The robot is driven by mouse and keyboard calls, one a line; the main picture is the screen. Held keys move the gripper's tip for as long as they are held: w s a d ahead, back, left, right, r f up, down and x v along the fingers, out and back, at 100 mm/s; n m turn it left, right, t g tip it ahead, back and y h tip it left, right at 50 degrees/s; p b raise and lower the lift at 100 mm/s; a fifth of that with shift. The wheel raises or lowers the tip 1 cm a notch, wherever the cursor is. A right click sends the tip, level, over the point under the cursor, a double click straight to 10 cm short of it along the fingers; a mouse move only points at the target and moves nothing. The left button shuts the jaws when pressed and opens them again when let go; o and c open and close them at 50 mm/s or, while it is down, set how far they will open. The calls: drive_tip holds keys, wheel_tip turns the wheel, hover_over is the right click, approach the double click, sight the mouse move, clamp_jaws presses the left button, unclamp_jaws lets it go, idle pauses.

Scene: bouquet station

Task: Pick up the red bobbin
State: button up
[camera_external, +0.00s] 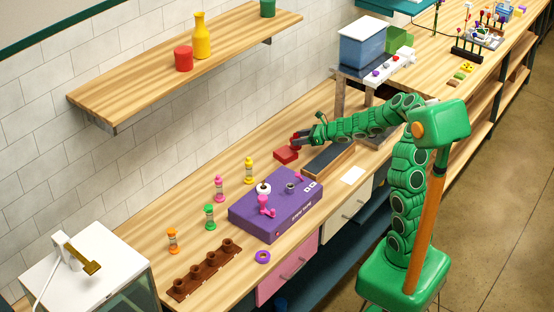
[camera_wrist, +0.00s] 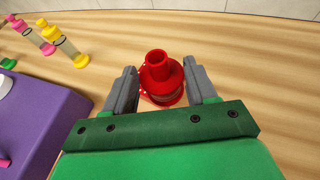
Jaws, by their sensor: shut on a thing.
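The red bobbin (camera_wrist: 158,70) sits between the two grey fingers of my gripper (camera_wrist: 161,88) in the wrist view, its narrow end facing up and a wide flange below. The fingers are shut on it from both sides. In the external view my gripper (camera_external: 301,138) is over the far part of the wooden counter, with a bit of red showing at the fingers. I cannot tell whether the bobbin touches the counter.
A flat red object (camera_external: 286,155) lies just below my gripper. A purple machine (camera_external: 276,212) stands left of it, with yellow (camera_external: 249,170), pink (camera_external: 219,189), green (camera_external: 210,217) and orange (camera_external: 173,241) bobbins nearby. A brown rack (camera_external: 205,270) lies at the front left.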

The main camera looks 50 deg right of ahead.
drive_tip(key=s+a+r, duration=0.4)
drive_tip(key=s+r, duration=0.7)
drive_tip(key=s, duration=0.2)
drive_tip(key=n+g+y, duration=0.3)
drive_tip(key=n+y, duration=0.1)
drive_tip(key=n, duration=0.1)
hover_over(296, 134)
drive_tip(key=s+a, duration=0.3)
wheel_tip(296, 134, down, 4)
drive_tip(key=w+f, duration=0.1)
drive_tip(key=f, duration=0.1)
drive_tip(key=w+d+f, duration=0.1)
drive_tip(key=w+f, duration=0.1)
drive_tip(key=shift+w+d+f, duration=0.25)
drive_tip(key=shift+w+f, duration=0.45)
drive_tip(key=shift+f, duration=0.15)
drive_tip(key=shift+w+f, duration=0.1)
drive_tip(key=shift+f, duration=1.5)
